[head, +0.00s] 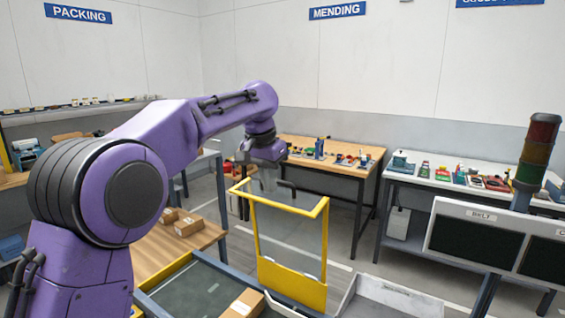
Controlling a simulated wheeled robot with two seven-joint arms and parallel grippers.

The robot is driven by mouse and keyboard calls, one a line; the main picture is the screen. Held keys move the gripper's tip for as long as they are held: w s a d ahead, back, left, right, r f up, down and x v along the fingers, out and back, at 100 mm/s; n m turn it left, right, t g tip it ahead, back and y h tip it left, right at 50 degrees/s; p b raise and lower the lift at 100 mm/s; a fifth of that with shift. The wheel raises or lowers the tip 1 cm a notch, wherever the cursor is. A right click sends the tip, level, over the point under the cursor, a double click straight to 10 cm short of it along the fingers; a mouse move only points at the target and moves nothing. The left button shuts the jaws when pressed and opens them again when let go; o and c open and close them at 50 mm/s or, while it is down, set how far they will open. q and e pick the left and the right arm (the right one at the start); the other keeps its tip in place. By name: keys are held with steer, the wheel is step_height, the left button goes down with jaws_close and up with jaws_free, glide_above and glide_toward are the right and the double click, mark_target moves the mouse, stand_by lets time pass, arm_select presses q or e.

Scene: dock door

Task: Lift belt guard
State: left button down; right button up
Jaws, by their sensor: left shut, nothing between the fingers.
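The belt guard (292,283) is a yellow frame with a clear panel and a yellow lower plate. It stands upright at the far side of the belt (195,290), in the lower middle of the head view. My left gripper (268,184) is at that top edge, close to the handle, shut with nothing held. Whether it touches the frame I cannot tell. The left arm hides part of the scene at left. My right gripper is not in view.
A cardboard box (243,304) lies on the belt. More boxes (187,224) sit on a wooden table at left. A grey tray (390,297) is right of the guard. A board marked BELT (476,239) and a signal tower (535,150) stand at right. Workbenches line the back wall.

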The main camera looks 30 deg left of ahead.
arm_select(q)
steer(key=w+r+p, duration=0.1)
steer(key=r+p, duration=0.1)
steer(key=p, duration=0.1)
steer(key=w+r+p, duration=0.2)
steer(key=p, duration=0.2)
step_height(320, 180, up, 8)
steer(key=w+b, duration=0.1)
steer(key=shift+r, duration=0.15)
